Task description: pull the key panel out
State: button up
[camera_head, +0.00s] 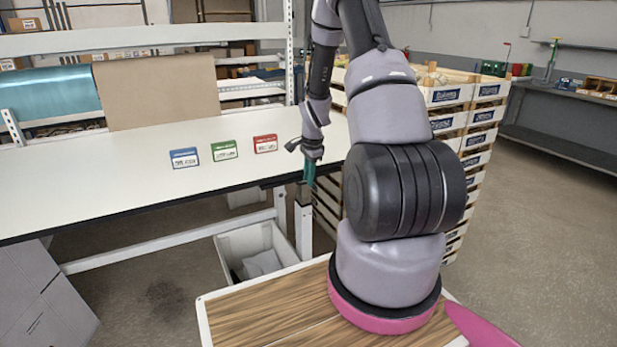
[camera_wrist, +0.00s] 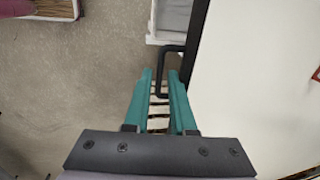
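My gripper (camera_head: 309,178) hangs beside the front edge of the white-topped table (camera_head: 110,170) in the head view. In the wrist view, the two teal fingers of my gripper (camera_wrist: 160,78) are apart. A thin black bracket-shaped handle (camera_wrist: 172,47) juts from the table's dark edge (camera_wrist: 196,40). Its long bar appears between the fingertips in the picture, with gaps on both sides. I cannot tell its depth relative to the fingers. I cannot clearly make out the key panel itself; the handle may belong to it.
Blue (camera_head: 184,158), green (camera_head: 224,150) and red (camera_head: 265,143) cards lie on the table. A white bin (camera_head: 258,250) stands on the floor below the table's edge. Stacked crates (camera_head: 478,140) stand behind my arm. The floor at the right is clear.

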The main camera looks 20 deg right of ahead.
grip_shut()
dwell(1.4)
